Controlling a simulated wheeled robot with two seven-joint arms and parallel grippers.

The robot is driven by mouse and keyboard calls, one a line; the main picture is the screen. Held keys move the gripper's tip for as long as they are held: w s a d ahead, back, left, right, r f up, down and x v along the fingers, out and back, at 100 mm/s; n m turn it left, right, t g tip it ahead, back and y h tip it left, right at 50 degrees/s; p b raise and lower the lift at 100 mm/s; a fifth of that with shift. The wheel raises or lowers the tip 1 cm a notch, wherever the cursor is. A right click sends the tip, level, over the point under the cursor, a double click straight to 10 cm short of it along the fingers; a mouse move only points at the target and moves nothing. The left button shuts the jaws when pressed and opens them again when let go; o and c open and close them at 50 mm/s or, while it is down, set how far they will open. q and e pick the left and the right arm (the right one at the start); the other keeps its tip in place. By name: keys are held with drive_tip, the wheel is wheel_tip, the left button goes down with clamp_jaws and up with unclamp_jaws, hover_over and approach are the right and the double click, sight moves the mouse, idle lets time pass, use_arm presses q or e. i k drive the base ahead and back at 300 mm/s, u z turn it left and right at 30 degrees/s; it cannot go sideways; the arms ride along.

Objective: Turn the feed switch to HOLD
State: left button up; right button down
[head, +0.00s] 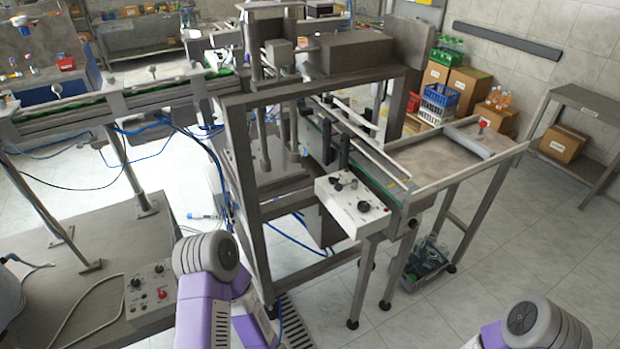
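A pale control box (352,206) is fixed to the front of the cap feeder machine. It carries dark knobs, one cluster near its upper left (342,182) and one knob (364,206) near its lower right. A second grey control panel (150,289) with small knobs and a red button (162,294) sits at the lower left. The labels are too small to read, so I cannot tell which knob is the feed switch or where it points. Only purple and grey links of my two arms show at the bottom edge. Neither gripper is in view.
The machine's metal frame (238,160) stands in the middle, with a side table (440,156) to its right. A conveyor (100,102) runs to the left. Blue cables hang below it. Boxes and crates stand behind.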

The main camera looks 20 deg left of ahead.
sight(332, 180)
drive_tip(key=u, duration=1.25)
drive_tip(key=i, duration=0.8)
drive_tip(key=z, duration=2.05)
